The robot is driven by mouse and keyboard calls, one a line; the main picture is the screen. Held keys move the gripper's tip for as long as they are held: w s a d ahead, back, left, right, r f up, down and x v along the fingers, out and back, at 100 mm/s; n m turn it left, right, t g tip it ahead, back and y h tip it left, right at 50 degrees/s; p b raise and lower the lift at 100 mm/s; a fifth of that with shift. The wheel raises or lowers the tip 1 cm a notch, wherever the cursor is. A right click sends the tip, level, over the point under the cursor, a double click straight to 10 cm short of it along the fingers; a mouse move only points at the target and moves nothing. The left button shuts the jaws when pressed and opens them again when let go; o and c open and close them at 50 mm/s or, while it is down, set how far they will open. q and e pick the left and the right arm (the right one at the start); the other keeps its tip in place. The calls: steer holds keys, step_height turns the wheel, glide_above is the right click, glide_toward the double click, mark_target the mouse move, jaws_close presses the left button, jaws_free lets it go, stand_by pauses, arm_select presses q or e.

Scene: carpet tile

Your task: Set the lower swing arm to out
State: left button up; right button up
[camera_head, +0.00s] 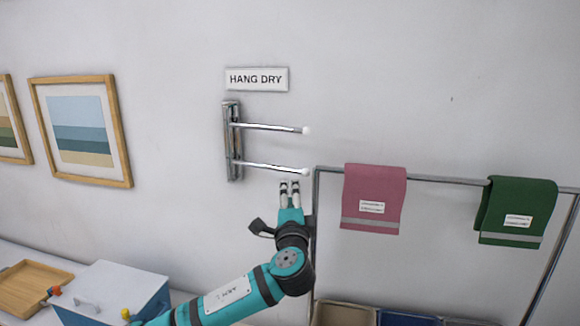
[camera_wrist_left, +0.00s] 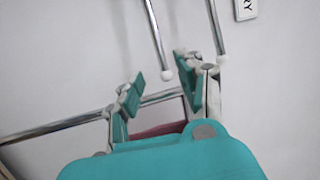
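The lower swing arm (camera_head: 270,167) is a chrome rod with a white ball tip, pointing right from a metal wall bracket (camera_head: 232,142). The upper swing arm (camera_head: 268,127) runs nearly parallel above it. My left gripper (camera_head: 289,184) is just below the lower arm's tip, fingers up and parted. In the left wrist view, my left gripper (camera_wrist_left: 160,88) is open and empty. The lower arm (camera_wrist_left: 155,38) has its tip in line with the gap between the fingers; contact cannot be told. The upper arm (camera_wrist_left: 215,28) passes near the right finger. My right gripper is not in view.
A HANG DRY sign (camera_head: 257,79) is above the bracket. A rack rail (camera_head: 440,180) carrying a pink towel (camera_head: 373,192) and a green towel (camera_head: 515,205) is close right of my gripper. A white-topped box (camera_head: 118,282) and a wooden tray (camera_head: 32,283) are lower left.

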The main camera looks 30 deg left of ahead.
mark_target(290, 172)
arm_select(q)
steer(key=p+x, duration=0.3)
steer(key=x, duration=0.7)
steer(key=shift+r, duration=0.1)
steer(key=shift+w+a, duration=0.4)
steer(key=shift+w, duration=0.25)
steer(key=shift+c, duration=0.4)
jaws_close()
